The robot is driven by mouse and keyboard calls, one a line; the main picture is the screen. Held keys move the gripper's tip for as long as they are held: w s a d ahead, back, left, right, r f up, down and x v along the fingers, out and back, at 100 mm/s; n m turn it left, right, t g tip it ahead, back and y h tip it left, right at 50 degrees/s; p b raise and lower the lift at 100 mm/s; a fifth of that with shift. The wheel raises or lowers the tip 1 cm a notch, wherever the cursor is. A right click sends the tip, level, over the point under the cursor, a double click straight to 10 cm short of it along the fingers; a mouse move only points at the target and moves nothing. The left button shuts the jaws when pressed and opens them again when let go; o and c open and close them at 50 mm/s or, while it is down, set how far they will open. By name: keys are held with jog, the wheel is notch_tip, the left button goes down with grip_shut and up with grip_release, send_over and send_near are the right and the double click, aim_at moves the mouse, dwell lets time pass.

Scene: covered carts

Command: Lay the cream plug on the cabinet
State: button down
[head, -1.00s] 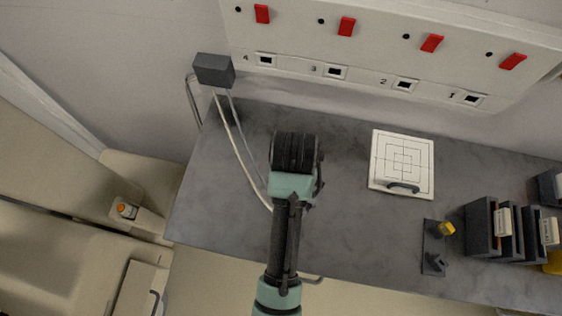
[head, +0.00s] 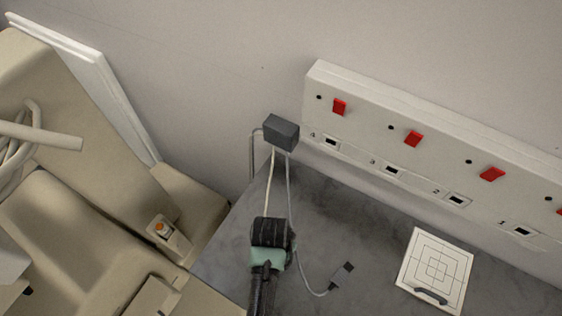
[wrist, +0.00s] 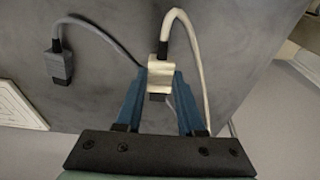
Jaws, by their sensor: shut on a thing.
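My gripper (head: 268,232) is over the grey worktop in the head view, near its left end. In the wrist view, its blue fingers (wrist: 159,82) are shut on the cream plug (wrist: 159,68). A cream cable runs from the plug; in the head view the plug itself is hidden by my gripper. The grey worktop (head: 335,205), seemingly the cabinet's top, also shows behind the plug in the wrist view (wrist: 110,90). Whether the plug touches it is unclear.
A grey plug (head: 343,273) lies on the worktop, right of my gripper. Its cable and the cream one (head: 269,188) hang from a dark box (head: 281,132). A white gridded board (head: 436,268) lies right, below a switch panel (head: 440,165). Beige furniture (head: 75,225) stands left.

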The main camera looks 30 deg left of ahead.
jog(key=shift+f, duration=1.55)
jog(key=shift+f, duration=0.1)
jog(key=shift+f, duration=0.3)
jog(key=c, duration=0.5)
grip_release()
jog(key=shift+r, duration=0.1)
